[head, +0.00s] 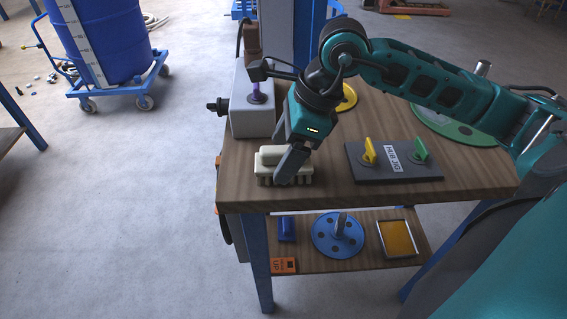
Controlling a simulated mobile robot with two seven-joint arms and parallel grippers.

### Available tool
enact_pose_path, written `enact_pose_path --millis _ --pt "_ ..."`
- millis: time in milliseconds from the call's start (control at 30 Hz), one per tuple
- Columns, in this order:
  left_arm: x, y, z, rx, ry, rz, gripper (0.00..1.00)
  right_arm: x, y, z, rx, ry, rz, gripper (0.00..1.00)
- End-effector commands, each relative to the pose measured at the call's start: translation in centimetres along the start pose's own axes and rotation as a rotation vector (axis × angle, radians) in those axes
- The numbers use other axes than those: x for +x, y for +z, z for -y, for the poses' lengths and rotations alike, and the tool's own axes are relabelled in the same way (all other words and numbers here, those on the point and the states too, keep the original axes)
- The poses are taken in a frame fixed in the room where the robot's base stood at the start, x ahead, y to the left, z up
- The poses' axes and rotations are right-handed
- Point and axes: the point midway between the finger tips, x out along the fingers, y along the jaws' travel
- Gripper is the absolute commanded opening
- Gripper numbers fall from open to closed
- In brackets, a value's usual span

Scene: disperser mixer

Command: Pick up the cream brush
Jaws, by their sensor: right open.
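The cream brush (268,156) lies on the wooden tabletop near its front left corner, bristles down. My right gripper (290,168) points down at the brush, with its dark fingers at the brush's right part and hiding some of it. The gripper is open. I cannot tell whether the fingers touch the brush. My left gripper is not in view.
A grey box (250,105) with a purple knob stands behind the brush. A dark panel (395,172) with yellow and green handles lies to the right. The lower shelf (360,264) holds a blue disc (325,240) and a yellow tray (397,238).

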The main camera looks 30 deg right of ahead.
Motion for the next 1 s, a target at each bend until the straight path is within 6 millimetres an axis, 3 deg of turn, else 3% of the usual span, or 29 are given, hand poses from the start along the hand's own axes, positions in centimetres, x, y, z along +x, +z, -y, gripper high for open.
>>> enact_pose_path --millis 300,900,1000 --pt "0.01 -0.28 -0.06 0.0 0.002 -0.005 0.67 0.58 0.0 0.02 0.0 -0.001 0.0 0.82" --pt "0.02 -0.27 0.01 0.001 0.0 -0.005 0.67 0.53 0.0 0.02 0.0 -0.001 -0.001 0.25" --pt "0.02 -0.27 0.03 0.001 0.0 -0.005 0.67 0.51 0.02 0.03 0.0 -0.001 0.0 0.2"
